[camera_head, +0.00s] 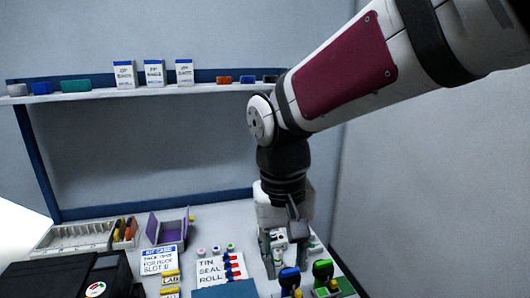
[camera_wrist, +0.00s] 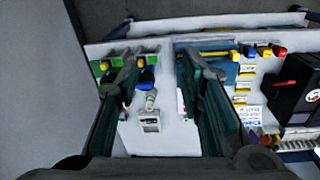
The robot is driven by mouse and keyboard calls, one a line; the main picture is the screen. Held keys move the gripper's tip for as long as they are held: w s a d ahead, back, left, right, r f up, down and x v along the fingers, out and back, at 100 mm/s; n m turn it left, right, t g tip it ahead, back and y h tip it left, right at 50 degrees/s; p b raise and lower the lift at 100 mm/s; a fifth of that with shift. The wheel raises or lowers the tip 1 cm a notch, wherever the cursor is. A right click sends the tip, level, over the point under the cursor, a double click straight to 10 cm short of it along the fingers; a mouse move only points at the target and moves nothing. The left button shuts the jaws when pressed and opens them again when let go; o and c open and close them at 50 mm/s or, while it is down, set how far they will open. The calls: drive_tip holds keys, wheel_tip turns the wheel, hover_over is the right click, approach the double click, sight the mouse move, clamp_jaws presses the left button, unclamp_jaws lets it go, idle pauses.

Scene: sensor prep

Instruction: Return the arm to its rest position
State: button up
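My gripper (camera_head: 285,262) hangs from my arm, pointing down over the right part of the white worktop (camera_head: 235,212). In the wrist view, my gripper (camera_wrist: 158,66) has its two dark fingers wide apart, with nothing held between them. Through the gap I see a small white block-like device (camera_wrist: 150,121) and a small pale cylindrical piece (camera_wrist: 151,100) on the worktop. The gripper's height above the worktop is hard to tell.
A shelf (camera_head: 215,87) with small boxes runs along the back wall. A purple open box (camera_head: 168,232), a white tray (camera_head: 75,238) and a black case (camera_head: 65,277) are left.

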drive_tip(key=s+d+r+m, duration=0.1)
drive_tip(key=s+d+r, duration=0.2)
drive_tip(key=s+d, duration=0.8)
drive_tip(key=s+d+f+m, duration=0.15)
drive_tip(key=s+d, duration=0.35)
drive_tip(key=s, duration=0.6)
wheel_tip(320, 180, up, 21)
drive_tip(key=t+p, duration=0.3)
drive_tip(key=p, duration=1.6)
drive_tip(key=shift+f+t+y+p, duration=0.15)
drive_tip(key=shift+t+y+p, duration=0.15)
drive_tip(key=shift+y+p, duration=0.1)
drive_tip(key=shift+w+d+n, duration=0.1)
drive_tip(key=shift+n, duration=0.15)
